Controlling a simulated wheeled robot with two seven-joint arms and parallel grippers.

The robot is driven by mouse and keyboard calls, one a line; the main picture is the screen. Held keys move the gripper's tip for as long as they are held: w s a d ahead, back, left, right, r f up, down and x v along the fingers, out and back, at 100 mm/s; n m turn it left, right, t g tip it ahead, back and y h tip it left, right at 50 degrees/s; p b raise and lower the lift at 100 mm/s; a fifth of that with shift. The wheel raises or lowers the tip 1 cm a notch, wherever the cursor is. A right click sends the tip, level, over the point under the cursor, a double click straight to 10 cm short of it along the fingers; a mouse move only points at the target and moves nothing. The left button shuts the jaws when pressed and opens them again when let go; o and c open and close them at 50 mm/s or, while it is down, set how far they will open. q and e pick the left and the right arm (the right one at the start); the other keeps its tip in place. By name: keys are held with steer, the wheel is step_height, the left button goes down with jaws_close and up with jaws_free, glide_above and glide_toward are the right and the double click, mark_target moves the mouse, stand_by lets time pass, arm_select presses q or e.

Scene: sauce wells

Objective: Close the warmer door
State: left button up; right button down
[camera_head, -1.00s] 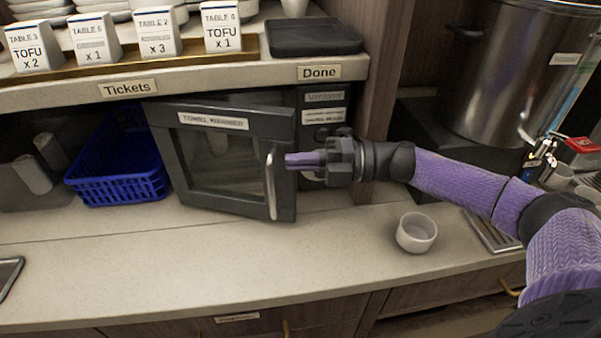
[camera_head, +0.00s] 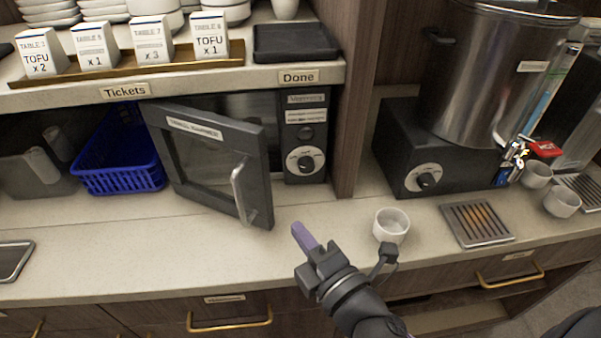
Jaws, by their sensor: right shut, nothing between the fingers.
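The towel warmer door (camera_head: 212,155) is dark with a glass pane and a label along its top. It stands ajar, hinged at its left, its right edge swung out over the counter. Its silver handle (camera_head: 238,192) is on the right side. The warmer's control panel (camera_head: 306,140) with a round knob shows behind it to the right. My right gripper (camera_head: 303,238) is shut and empty over the counter, in front and to the right of the door, apart from the handle. My left gripper is not in view.
A white cup (camera_head: 391,226) stands just right of my right gripper. A blue basket (camera_head: 120,155) sits left of the door under the shelf. A steel urn (camera_head: 500,75) and a drip tray (camera_head: 477,224) are at right. The counter before the door is clear.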

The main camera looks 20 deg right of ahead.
mark_target(263, 184)
steer(key=w, duration=0.3)
steer(key=w+a, duration=0.1)
steer(key=w, duration=0.5)
steer(key=shift+w+a, duration=0.2)
steer(key=shift+w, duration=0.1)
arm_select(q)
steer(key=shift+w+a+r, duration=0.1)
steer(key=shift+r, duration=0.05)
arm_select(e)
steer(key=w+d, duration=0.2)
steer(key=w, duration=0.1)
steer(key=shift+w+d, duration=0.2)
steer(key=shift+w, duration=0.1)
steer(key=shift+f, duration=0.1)
